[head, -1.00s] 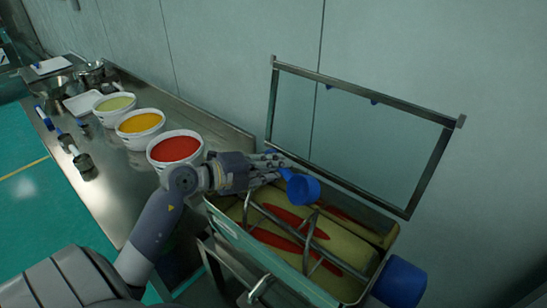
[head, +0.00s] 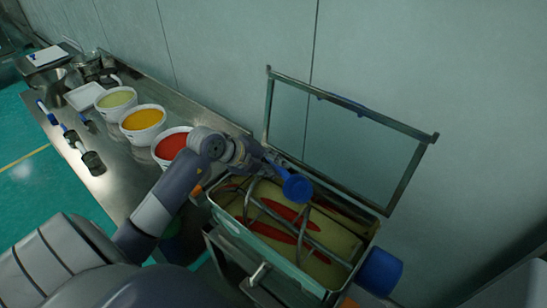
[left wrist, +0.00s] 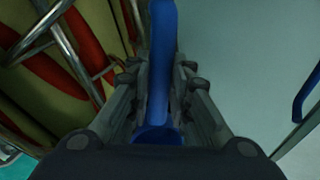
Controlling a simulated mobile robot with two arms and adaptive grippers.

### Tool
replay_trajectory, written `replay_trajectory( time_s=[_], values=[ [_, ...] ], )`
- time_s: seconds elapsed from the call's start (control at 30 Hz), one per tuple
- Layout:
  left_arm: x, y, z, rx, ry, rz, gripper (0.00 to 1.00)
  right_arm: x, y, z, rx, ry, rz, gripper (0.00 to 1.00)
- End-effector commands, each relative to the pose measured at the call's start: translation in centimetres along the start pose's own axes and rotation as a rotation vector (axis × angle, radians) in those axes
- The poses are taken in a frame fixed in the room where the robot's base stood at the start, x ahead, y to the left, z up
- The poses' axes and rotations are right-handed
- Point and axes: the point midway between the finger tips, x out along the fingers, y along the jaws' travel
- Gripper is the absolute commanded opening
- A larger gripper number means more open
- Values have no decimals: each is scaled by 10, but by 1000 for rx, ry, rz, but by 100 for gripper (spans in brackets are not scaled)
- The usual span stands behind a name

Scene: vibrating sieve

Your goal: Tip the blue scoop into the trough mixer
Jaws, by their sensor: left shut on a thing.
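The blue scoop (head: 297,188) is held over the back part of the trough mixer (head: 240,226). My left gripper (head: 268,168) is shut on its handle, and the handle runs between the fingers in the left wrist view (left wrist: 160,70). In the head view the scoop's round bowl faces the camera and looks empty; whether anything is left deep inside I cannot tell. The mixer is open and holds pale yellow powder with red streaks around its metal paddle bars (head: 305,222). The trough also shows in the left wrist view (left wrist: 50,75). My right gripper is not in view.
The mixer's framed clear lid (head: 345,140) stands raised behind the trough, close to the scoop. A blue cylinder (head: 380,272) sits at the mixer's right end. Tubs of red (head: 170,147), orange (head: 143,119) and pale green (head: 116,99) powder stand on the steel bench to the left.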

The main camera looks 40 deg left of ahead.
Motion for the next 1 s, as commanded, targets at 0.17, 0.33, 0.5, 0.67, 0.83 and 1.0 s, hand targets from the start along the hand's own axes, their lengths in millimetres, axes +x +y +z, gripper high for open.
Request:
replay_trajectory(
  time_s=[0.17, 0.33, 0.5, 0.67, 0.83, 1.0],
  values=[
    [-5, -8, 0, 1, 1, 80, 0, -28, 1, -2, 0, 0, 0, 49],
    [-2, -10, 1, 7, 0, 183, 0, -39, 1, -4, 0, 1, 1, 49],
    [-2, -11, 1, 7, -2, 336, 0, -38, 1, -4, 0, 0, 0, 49],
    [-2, -12, 1, 5, -2, 459, 0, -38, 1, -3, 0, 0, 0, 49],
    [-2, -13, 0, 6, 0, 553, 0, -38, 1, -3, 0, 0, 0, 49],
    [-3, -14, 0, 5, -2, 597, 0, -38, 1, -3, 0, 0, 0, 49]
  ],
)
